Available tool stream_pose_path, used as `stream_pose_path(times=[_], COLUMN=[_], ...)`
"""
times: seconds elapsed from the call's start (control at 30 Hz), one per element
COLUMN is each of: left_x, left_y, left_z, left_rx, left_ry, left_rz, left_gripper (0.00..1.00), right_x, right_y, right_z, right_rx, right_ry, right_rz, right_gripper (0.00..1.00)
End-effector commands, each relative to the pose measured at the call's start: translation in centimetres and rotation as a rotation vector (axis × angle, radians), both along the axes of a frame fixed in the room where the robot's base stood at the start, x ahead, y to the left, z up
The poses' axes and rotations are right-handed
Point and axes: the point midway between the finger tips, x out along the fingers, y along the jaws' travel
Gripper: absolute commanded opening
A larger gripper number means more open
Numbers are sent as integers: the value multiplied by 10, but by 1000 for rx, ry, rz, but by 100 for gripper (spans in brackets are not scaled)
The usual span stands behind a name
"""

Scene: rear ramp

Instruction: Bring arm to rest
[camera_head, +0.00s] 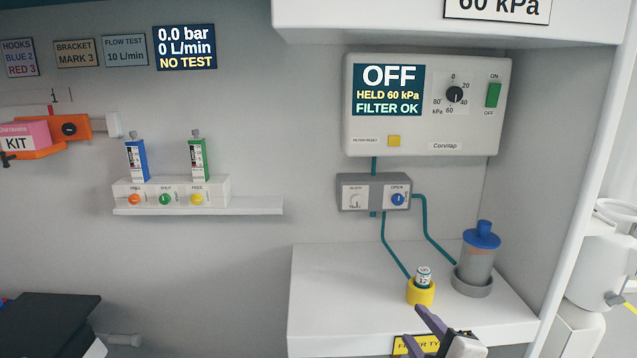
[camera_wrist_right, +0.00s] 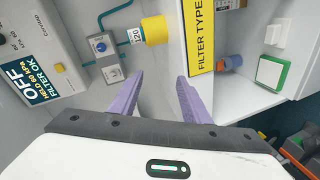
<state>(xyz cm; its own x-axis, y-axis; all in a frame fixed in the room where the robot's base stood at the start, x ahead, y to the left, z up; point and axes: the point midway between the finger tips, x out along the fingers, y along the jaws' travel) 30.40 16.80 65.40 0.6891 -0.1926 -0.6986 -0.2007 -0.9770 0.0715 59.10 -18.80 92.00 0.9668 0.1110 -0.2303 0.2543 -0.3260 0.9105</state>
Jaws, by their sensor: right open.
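My right gripper (camera_head: 428,322) enters the head view at the bottom, in front of the white counter (camera_head: 325,285). Its purple fingers also show in the right wrist view (camera_wrist_right: 158,88), spread apart with nothing between them. A yellow cup (camera_head: 420,293) holding a small labelled cartridge (camera_head: 423,275) stands on the counter just beyond the fingers. The cup also shows in the wrist view (camera_wrist_right: 155,30), apart from the fingers. A yellow filter label (camera_head: 403,346) is partly hidden by the gripper. My left gripper is in neither view.
A blue-capped canister (camera_head: 479,258) stands right of the cup. A control panel (camera_head: 428,130) reading OFF hangs above, with a valve box (camera_head: 373,195) and teal tubes below. A wall ledge (camera_head: 200,207) is at left. A white post (camera_head: 585,160) bounds the right.

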Motion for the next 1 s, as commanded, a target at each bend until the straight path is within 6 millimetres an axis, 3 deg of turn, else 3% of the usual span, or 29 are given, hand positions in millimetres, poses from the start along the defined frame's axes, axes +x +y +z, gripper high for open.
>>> stream_pose_path(times=[0.03, 0.17, 0.3, 0.4, 0.5, 0.6, 0.7, 1.0], left_x=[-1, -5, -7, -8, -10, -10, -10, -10], left_y=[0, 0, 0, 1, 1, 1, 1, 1], left_z=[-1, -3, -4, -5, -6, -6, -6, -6], left_rx=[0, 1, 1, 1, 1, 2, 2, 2], left_ry=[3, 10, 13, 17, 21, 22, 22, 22], left_rz=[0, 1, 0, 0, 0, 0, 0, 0], left_gripper=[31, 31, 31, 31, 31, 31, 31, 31], right_x=[-12, -50, -119, -176, -227, -265, -288, -296], right_y=[4, 14, 25, 26, 25, 22, 20, 19], right_z=[-22, -80, -158, -204, -237, -257, -268, -271], right_rx=[55, 238, 515, 705, 857, 960, 1017, 1038], right_ry=[47, 182, 376, 500, 591, 647, 676, 685], right_rz=[-3, -31, -124, -230, -341, -432, -490, -512], right_gripper=[43, 43, 43, 43, 43, 43, 43, 43])
